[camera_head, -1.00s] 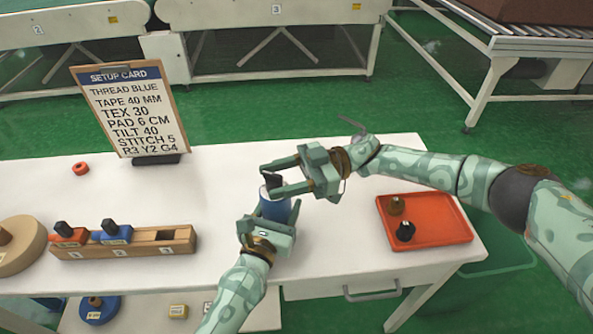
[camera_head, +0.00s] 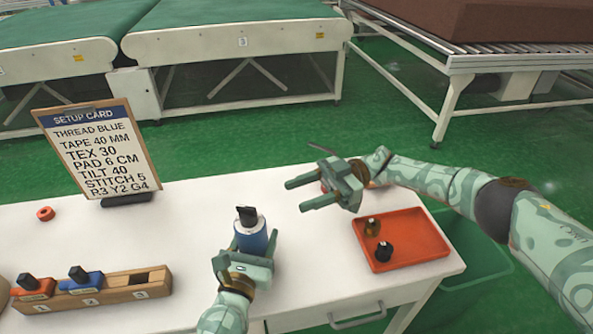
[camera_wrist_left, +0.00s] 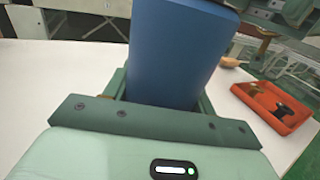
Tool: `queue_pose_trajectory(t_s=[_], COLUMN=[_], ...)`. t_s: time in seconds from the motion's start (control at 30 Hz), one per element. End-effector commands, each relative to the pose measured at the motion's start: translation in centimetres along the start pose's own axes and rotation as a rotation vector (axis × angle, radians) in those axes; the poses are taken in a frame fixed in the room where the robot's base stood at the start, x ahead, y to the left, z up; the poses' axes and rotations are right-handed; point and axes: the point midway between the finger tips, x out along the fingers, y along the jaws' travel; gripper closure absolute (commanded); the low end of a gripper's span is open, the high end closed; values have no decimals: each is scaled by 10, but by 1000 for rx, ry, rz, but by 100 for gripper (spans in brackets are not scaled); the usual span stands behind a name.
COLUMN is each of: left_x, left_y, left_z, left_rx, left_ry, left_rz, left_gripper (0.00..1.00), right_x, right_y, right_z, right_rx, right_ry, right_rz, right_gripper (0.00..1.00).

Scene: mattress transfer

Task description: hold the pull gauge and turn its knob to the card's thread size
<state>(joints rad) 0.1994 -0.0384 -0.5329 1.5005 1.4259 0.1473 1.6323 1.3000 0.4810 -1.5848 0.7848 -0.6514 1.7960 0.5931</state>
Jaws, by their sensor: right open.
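My left gripper (camera_head: 248,256) is shut around the gauge's body. My right gripper (camera_head: 296,194) is open and empty, to the right of the knob and apart from it. The setup card (camera_head: 98,150) stands at the back left and reads "TEX 30" among its lines. The knob's scale cannot be read.
A red tray (camera_head: 405,262) with a brown piece (camera_head: 372,227) and a black piece (camera_head: 383,251) lies at the right. A wooden rack (camera_head: 125,287) with orange and blue items is at front left.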

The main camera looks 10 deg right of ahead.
Motion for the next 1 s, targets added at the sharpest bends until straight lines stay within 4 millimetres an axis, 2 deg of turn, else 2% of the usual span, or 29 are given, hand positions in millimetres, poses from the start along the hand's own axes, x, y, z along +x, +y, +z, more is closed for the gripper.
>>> queue_pose_trajectory(t_s=[0.03,0.07,0.1,0.37,0.47,0.57,0.8,1.0], left_x=[0,0,0,-1,-9,-27,-83,-113], left_y=[0,0,0,0,0,0,0,0], left_z=[2,2,1,0,-1,-2,-1,0], left_rx=[0,0,0,0,-3,-2,4,3], left_ry=[-3,-3,-2,0,2,3,1,0], left_rz=[0,0,0,0,0,0,-2,-1], left_gripper=[31,23,19,19,19,19,19,19], right_x=[0,0,0,0,0,0,0,0], right_y=[0,0,0,0,0,0,0,0], right_z=[0,0,0,0,0,0,0,0], right_rx=[0,0,0,0,0,0,0,0], right_ry=[0,0,0,0,0,0,0,0], right_rz=[0,0,0,0,0,0,0,0], right_gripper=[49,49,49,49,49,49,49,49])
